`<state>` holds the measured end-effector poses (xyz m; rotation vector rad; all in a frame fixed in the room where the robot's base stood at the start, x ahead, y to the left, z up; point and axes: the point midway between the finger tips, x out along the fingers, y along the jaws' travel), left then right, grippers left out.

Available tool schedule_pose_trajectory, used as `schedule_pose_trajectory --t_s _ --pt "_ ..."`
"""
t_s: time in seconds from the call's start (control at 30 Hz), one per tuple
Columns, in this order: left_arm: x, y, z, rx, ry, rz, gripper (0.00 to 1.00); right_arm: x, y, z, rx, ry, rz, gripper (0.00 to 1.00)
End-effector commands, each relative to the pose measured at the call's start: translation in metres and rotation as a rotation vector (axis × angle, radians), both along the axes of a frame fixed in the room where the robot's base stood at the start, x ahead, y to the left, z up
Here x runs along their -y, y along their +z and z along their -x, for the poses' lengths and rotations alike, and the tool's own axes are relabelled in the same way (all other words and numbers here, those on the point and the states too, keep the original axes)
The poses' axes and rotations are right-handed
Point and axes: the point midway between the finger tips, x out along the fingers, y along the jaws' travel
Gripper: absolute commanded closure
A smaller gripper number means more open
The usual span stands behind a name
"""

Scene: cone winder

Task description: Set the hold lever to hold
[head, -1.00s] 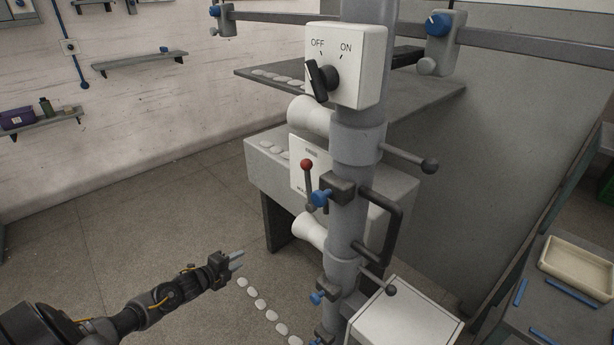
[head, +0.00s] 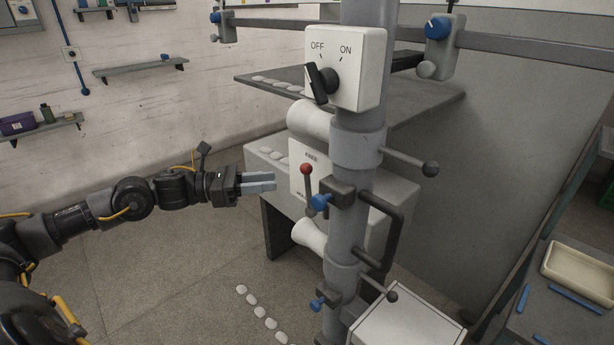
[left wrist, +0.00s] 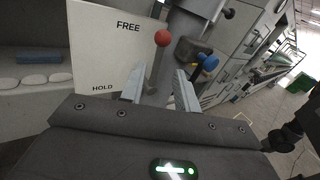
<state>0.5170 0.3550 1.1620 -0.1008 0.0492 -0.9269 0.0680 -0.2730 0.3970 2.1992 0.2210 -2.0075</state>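The hold lever (head: 307,184) is a thin grey rod with a red ball on top, in front of a white plate (head: 298,160). In the left wrist view, the plate (left wrist: 103,60) reads FREE at the top and HOLD at the bottom. The lever's red ball (left wrist: 162,38) points up, level with FREE. My left gripper (head: 274,182) is a little left of the lever. In the left wrist view, the fingers of my left gripper (left wrist: 160,88) are apart and empty, with the lever beyond them in the gap. My right gripper is not in view.
A grey post (head: 352,215) stands right of the lever, with a blue knob (head: 320,202) close by. An OFF/ON switch box (head: 357,70) is above. White cones (head: 312,232) sit above and below the lever. The floor at left is clear.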

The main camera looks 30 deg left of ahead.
Motion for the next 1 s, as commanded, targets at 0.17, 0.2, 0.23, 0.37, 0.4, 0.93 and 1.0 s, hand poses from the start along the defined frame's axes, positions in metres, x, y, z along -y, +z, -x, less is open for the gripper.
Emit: schedule_pose_trajectory --t_s 0.17,0.2,0.23,0.37,0.4,0.93,1.0 --pt "0.02 0.008 -0.015 0.004 -0.003 0.007 0.69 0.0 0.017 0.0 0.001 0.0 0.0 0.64" --pt "0.026 0.009 -0.02 0.003 -0.001 0.008 0.69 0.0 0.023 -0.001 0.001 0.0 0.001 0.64" --pt "0.031 0.009 -0.023 0.003 -0.002 0.007 0.69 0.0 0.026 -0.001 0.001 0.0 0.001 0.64" --pt "0.051 0.008 -0.039 0.001 -0.001 0.007 0.69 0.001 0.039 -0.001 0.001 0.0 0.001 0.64" --pt "0.057 0.007 -0.042 0.001 -0.004 0.005 0.69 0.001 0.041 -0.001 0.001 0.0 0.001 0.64" --pt "0.079 0.0 -0.06 -0.001 -0.001 0.0 0.69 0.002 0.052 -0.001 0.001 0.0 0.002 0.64" --pt "0.079 0.0 -0.059 -0.001 -0.001 0.0 0.69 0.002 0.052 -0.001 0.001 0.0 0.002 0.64"
